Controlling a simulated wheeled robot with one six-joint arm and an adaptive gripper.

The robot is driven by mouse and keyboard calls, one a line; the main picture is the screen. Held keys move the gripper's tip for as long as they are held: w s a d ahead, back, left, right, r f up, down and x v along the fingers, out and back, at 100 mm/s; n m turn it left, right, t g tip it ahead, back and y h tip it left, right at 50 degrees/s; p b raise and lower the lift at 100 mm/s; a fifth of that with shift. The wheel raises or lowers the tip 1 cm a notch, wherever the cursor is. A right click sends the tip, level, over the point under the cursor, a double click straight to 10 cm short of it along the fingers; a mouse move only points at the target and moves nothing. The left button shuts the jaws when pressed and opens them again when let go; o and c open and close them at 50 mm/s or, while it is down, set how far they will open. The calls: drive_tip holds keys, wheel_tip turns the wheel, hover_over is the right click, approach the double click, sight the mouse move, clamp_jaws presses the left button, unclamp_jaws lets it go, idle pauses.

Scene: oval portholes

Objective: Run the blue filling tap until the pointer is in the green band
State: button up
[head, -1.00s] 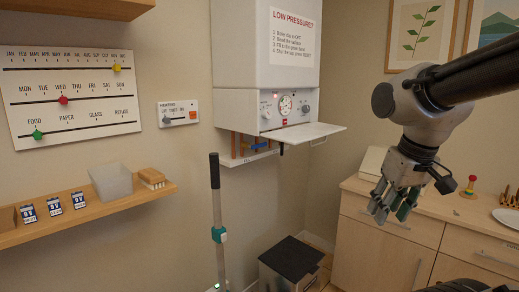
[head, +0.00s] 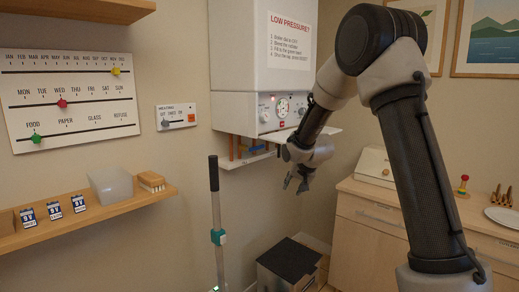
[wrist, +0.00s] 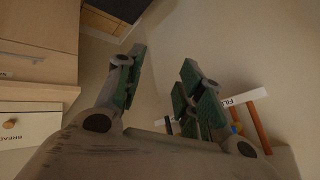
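The white boiler (head: 240,60) hangs on the wall with a round gauge (head: 283,106) on its panel; the pointer and green band are too small to read. Orange pipes and a small blue part (head: 252,148), probably the filling tap, show under the boiler's left side. In the wrist view, a blue part (wrist: 237,128) shows at lower right between orange pipes, beside a white label starting "FI". My gripper (head: 297,184) is open and empty, below and right of the blue part and apart from it. Its green-padded fingers (wrist: 162,80) are spread; my finger partly covers the pipe area.
A dark-lidded bin (head: 290,260) is on the floor below. A wooden cabinet (head: 360,235) is at right, a shelf (head: 90,217) at left.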

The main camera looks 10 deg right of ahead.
drive_tip(key=w+a+m+t+y, duration=0.1)
drive_tip(key=w+a+m+t, duration=0.1)
drive_tip(key=w, duration=0.5)
drive_tip(key=w+a+m+t+y, duration=0.1)
drive_tip(key=w+a+m+t, duration=0.15)
drive_tip(key=w, duration=0.35)
drive_tip(key=m+t+y, duration=0.1)
drive_tip(key=m+t, duration=0.4)
approach(260, 147)
drive_tip(key=d+x, duration=0.1)
drive_tip(key=x, duration=0.7)
drive_tip(key=a+x, duration=0.1)
drive_tip(key=x, duration=0.2)
drive_tip(key=shift+s+f, duration=0.1)
drive_tip(key=shift+f, duration=0.05)
clamp_jaws()
